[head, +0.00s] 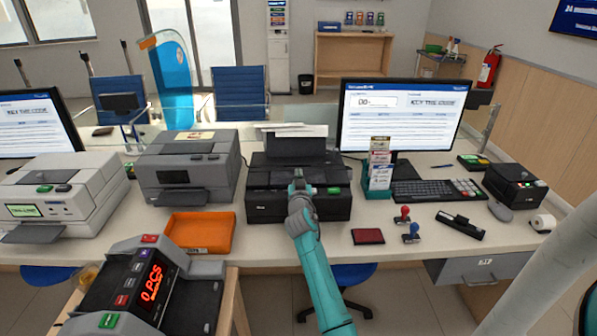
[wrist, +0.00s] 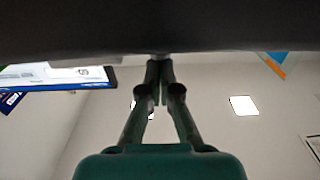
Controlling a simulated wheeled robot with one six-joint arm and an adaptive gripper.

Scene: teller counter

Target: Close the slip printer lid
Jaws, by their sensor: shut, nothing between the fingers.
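The black slip printer (head: 268,205) stands on the counter in the middle of the head view. A dark panel (head: 290,147) stands raised at its back, with white paper (head: 296,130) above it; I cannot tell for sure whether this panel is the lid. My gripper (head: 298,176) is over the front top of the printer, its fingers shut and empty, hiding part of the top. In the wrist view the fingertips (wrist: 159,66) meet the edge of a dark surface (wrist: 160,30); I cannot tell whether they touch it. A green button (head: 333,190) shows right of the gripper.
A grey printer (head: 187,165) and an orange tray (head: 200,232) lie left. A card holder (head: 379,175), monitor (head: 400,118) and keyboard (head: 423,191) are right. A red ink pad (head: 368,236) and stamps (head: 403,214) lie front right. A banknote counter (head: 135,285) stands front left.

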